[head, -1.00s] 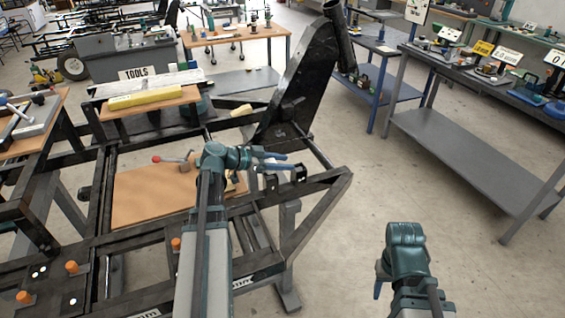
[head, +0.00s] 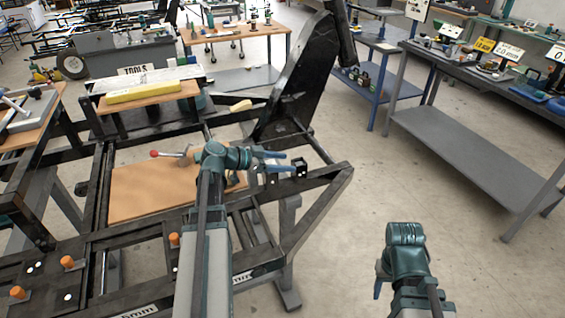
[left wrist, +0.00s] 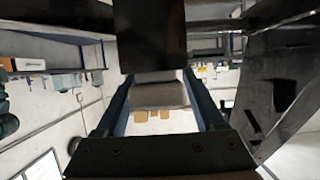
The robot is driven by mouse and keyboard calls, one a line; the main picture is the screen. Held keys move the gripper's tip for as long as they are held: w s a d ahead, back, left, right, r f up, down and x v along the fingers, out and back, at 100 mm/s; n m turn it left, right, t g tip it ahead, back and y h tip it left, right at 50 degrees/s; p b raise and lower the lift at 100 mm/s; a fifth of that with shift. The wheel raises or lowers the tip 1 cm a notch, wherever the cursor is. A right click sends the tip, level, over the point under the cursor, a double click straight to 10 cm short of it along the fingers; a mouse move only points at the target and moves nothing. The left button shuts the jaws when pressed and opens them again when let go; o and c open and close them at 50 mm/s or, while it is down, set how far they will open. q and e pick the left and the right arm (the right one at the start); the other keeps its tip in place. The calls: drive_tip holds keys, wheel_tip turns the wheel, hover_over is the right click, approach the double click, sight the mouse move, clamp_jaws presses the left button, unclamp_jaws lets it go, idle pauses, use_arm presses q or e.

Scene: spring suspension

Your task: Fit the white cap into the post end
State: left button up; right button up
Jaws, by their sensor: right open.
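The white cap (left wrist: 160,95) looks pale grey in the left wrist view. It sits between the two blue fingers of my left gripper (left wrist: 159,88), which appear to touch both its sides. A dark square piece, seemingly the post end (left wrist: 150,35), meets the cap's upper edge in that view; I cannot tell whether the cap is inside it. My right gripper (head: 378,282) hangs open, well apart at lower right; one finger shows.
The black frame (head: 320,195) carries a wooden board (head: 150,190) and a tall slanted black upright (head: 298,85) close behind my left gripper. A red-knobbed lever (head: 155,154) stands on the left. A grey bench (head: 480,145) is at right; the floor between is clear.

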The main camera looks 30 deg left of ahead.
use_arm(q)
drive_tip(key=shift+o, duration=0.6)
drive_tip(key=shift+s+a+r, duration=0.1)
drive_tip(key=shift+s+r, duration=0.05)
drive_tip(key=p+v, duration=0.5)
drive_tip(key=v, duration=0.8)
drive_tip(key=shift+a, duration=0.2)
drive_tip(key=shift+s, duration=0.2)
